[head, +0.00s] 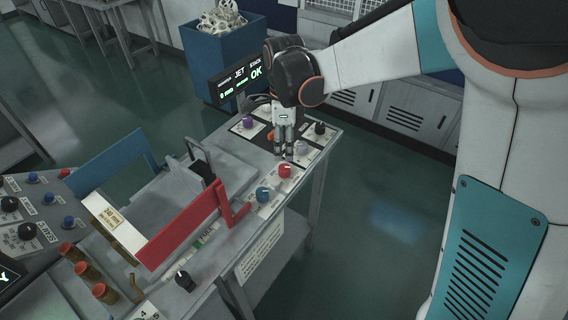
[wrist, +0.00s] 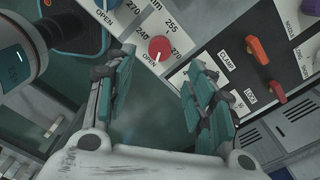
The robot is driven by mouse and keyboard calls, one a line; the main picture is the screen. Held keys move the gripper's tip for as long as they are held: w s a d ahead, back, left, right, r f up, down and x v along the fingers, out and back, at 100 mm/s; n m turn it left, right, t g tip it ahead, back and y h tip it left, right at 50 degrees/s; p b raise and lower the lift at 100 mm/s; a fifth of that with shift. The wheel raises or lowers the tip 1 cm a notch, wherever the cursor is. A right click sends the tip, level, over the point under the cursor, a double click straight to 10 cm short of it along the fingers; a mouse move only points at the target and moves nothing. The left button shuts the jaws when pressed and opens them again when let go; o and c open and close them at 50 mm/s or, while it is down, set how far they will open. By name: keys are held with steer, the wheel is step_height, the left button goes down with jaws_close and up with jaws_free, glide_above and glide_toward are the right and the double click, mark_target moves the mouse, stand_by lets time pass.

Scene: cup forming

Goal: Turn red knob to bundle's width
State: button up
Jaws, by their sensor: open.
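The red knob (head: 285,170) sits on a white scale plate on the panel's near right part. In the wrist view the red knob (wrist: 160,48) shows beyond and between my fingertips, with marks 240, 255, 270 and OPEN printed near it. A small pale mark on the knob faces roughly toward OPEN. My gripper (head: 284,148) points down just behind the knob in the head view, open and empty; its two teal-padded fingers (wrist: 160,78) stand apart from the knob. A pale block with a tan label (head: 112,217), perhaps the bundle, lies between blue and red plates; its label reads about 240 mm.
A blue knob (head: 263,194) is close beside the red one. A display (head: 240,80) shows JET, STACK and OK. The red plate (head: 185,228) stands upright to the left.

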mark_target(284, 167)
step_height(284, 167, down, 9)
steer(key=shift+r+b, duration=0.2)
steer(key=shift+b, duration=0.65)
steer(key=shift+c, duration=0.6)
steer(key=c, duration=1)
